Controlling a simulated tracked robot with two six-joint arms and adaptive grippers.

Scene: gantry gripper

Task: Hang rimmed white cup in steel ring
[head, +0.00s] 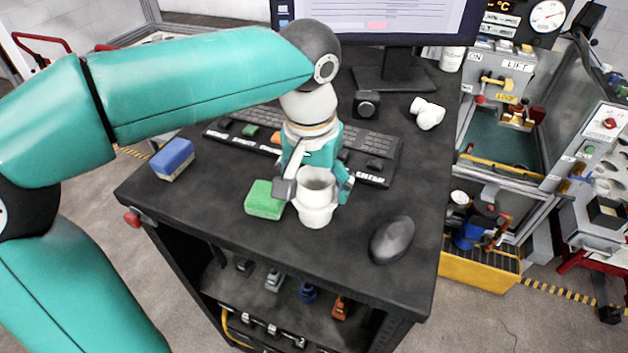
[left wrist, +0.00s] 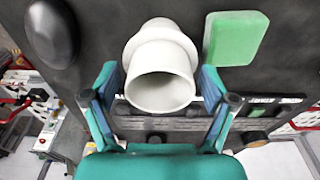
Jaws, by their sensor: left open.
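The rimmed white cup (head: 316,212) stands upright near the front of the dark desk, its open mouth up and a wider rim around its body. My left gripper (head: 314,187) is open, with one finger on each side of the cup. In the left wrist view the cup (left wrist: 160,88) lies between the two spread fingers (left wrist: 160,80), with a gap visible on the right side. Another white piece (head: 428,113) lies on its side at the back right of the desk. I cannot make out the steel ring. My right gripper is not in view.
A green block (head: 265,199) is close left of the cup, and a blue sponge (head: 173,158) lies farther left. A dark mouse (head: 392,240) sits to the right. The keyboard (head: 370,150) and monitor (head: 375,20) are behind. A gantry machine (head: 505,150) stands right of the desk.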

